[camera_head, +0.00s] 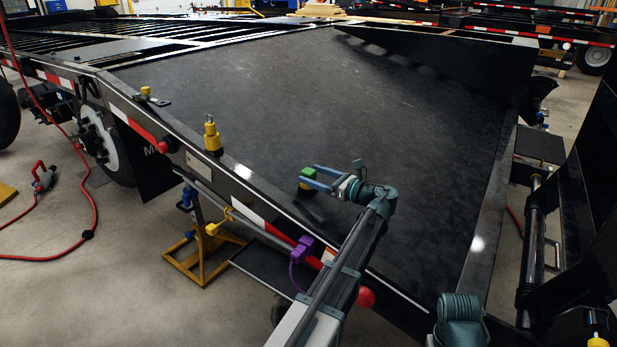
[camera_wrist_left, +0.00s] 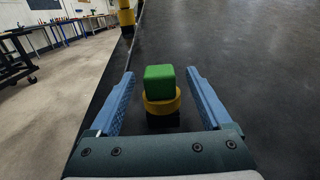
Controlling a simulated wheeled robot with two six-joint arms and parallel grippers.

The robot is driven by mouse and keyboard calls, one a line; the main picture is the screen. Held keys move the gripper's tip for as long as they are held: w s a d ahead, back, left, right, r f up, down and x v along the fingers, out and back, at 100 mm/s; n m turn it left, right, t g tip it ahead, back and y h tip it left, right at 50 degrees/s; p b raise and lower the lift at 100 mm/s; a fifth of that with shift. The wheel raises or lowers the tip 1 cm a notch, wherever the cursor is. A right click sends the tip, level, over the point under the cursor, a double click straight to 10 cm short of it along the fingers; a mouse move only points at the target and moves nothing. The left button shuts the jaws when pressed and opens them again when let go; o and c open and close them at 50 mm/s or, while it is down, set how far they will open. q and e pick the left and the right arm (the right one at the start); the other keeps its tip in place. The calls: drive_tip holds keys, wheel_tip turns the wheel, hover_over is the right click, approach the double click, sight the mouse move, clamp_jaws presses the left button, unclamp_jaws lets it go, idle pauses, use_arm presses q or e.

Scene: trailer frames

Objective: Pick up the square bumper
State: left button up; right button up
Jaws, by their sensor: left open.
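The square bumper (camera_head: 307,172) has a green block top, a yellow band below it and a dark base. It stands upright on the black trailer deck (camera_head: 350,90) near the front edge. In the left wrist view the bumper (camera_wrist_left: 160,85) sits between the two blue fingers, with a gap on each side. My left gripper (camera_head: 309,178) is open around it, and nothing is gripped; its open fingers also show in the left wrist view (camera_wrist_left: 159,74).
A yellow cylinder-shaped piece (camera_head: 212,136) on a dark base stands left along the deck edge, and a small yellow knob on a bracket (camera_head: 147,94) is farther left. A purple clamp (camera_head: 301,250) is on the edge below. The deck's middle is clear.

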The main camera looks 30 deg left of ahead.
sight(303, 170)
use_arm(q)
drive_tip(key=shift+a, duration=0.15)
drive_tip(key=a, duration=0.5)
drive_tip(key=shift+w+r, duration=0.15)
drive_tip(key=shift+w, duration=0.05)
clamp_jaws()
